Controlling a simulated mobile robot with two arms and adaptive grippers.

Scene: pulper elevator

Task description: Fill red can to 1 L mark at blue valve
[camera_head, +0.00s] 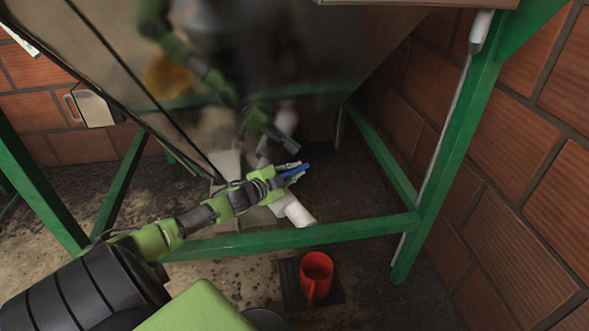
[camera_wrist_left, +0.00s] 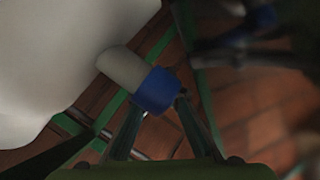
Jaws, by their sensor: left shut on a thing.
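The red can (camera_head: 308,287) stands upright on a dark square plate (camera_head: 288,284) on the floor, its opening facing up. I cannot make out its inside, its marks or any water level. The blue valve handle (camera_head: 297,171) sits above a white pipe (camera_head: 299,214), whose end points down toward the can from above. My left gripper (camera_head: 288,172) is shut on the blue handle. In the left wrist view, the blue part (camera_wrist_left: 156,91) with a pale stem lies between the fingertips. No stream of water is visible. My right gripper is not in view.
A green steel frame (camera_head: 300,236) crosses between the can and the valve, with a green post (camera_head: 447,150) at right. A shiny metal hopper (camera_head: 330,60) hangs above and mirrors my arm. Brick walls (camera_head: 530,160) close the right side. A pale jug-like container (camera_head: 93,108) is at left.

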